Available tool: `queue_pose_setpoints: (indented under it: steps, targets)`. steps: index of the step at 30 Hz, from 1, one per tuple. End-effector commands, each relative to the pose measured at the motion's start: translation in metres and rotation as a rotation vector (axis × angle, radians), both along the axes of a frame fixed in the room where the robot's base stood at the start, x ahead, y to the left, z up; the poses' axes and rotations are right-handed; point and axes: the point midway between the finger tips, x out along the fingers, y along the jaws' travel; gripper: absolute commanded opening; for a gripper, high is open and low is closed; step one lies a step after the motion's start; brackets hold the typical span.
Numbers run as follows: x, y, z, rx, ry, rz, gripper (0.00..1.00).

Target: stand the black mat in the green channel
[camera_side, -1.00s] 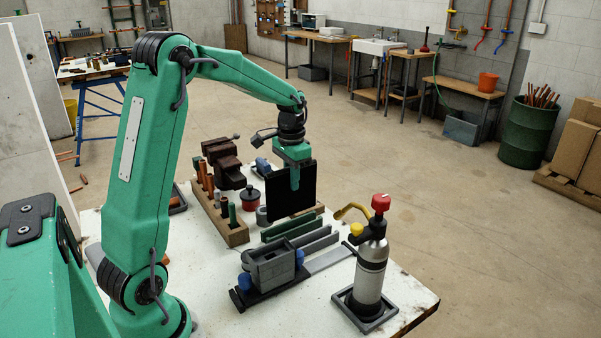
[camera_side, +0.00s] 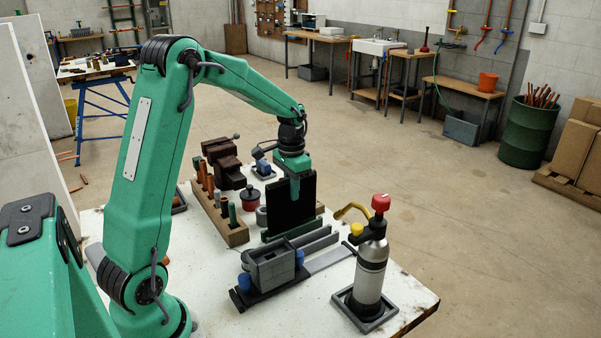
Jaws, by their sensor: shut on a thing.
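The black mat (camera_side: 284,211) is upright, a flat dark panel hanging from my gripper (camera_side: 295,188). My gripper is shut on its upper part, with a green finger showing over the near face. The green channel (camera_side: 292,231) lies on the white bench below. The mat's lower edge is down at the channel, behind its near green wall. That edge is hidden, so I cannot tell whether it touches the channel floor.
A grey channel (camera_side: 318,240) lies just in front of the green one. Nearer are a grey block in a blue-ended clamp (camera_side: 272,265) and a gas torch (camera_side: 370,270). A wooden rack (camera_side: 222,222) with rods, a red-black pot (camera_side: 250,197) and a brown vise (camera_side: 226,165) stand left.

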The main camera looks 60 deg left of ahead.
Motion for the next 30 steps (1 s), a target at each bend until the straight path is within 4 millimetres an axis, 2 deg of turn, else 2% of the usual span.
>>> queue_pose_setpoints:
  steps: [30]
  targets:
    - [0.000,0.000,-0.011,0.000,-0.001,0.000,0.00]
